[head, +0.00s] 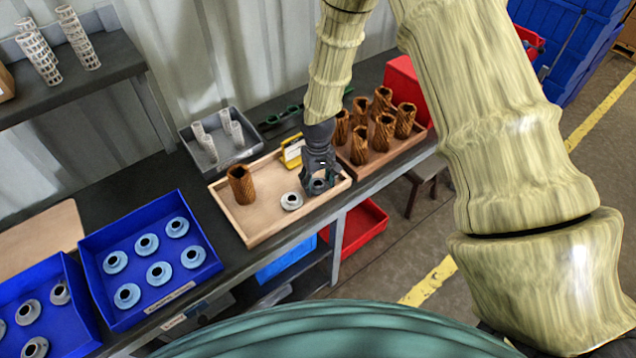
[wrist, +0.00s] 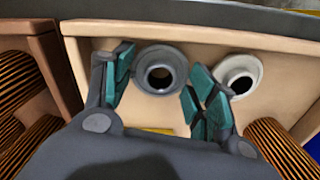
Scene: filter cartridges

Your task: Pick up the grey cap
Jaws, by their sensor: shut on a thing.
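The grey cap (wrist: 160,58) is a round flanged ring with a dark centre hole. In the wrist view it sits between the two fingers of my gripper (wrist: 157,82), which is shut on it. In the head view my gripper (head: 319,180) points down into the right part of the wooden tray (head: 262,232), with the grey cap (head: 318,187) low between its fingers. I cannot tell whether the cap touches the tray floor. A paler, whitish cap (head: 291,201) lies just left of it; it also shows in the wrist view (wrist: 238,68), outside the fingers.
A brown pleated cartridge (head: 241,185) stands in the tray's left part, and a yellow object (head: 292,152) is behind my gripper. A tray of several brown cartridges (head: 383,128) adjoins on the right. A blue bin (head: 205,283) of light-blue caps stands left.

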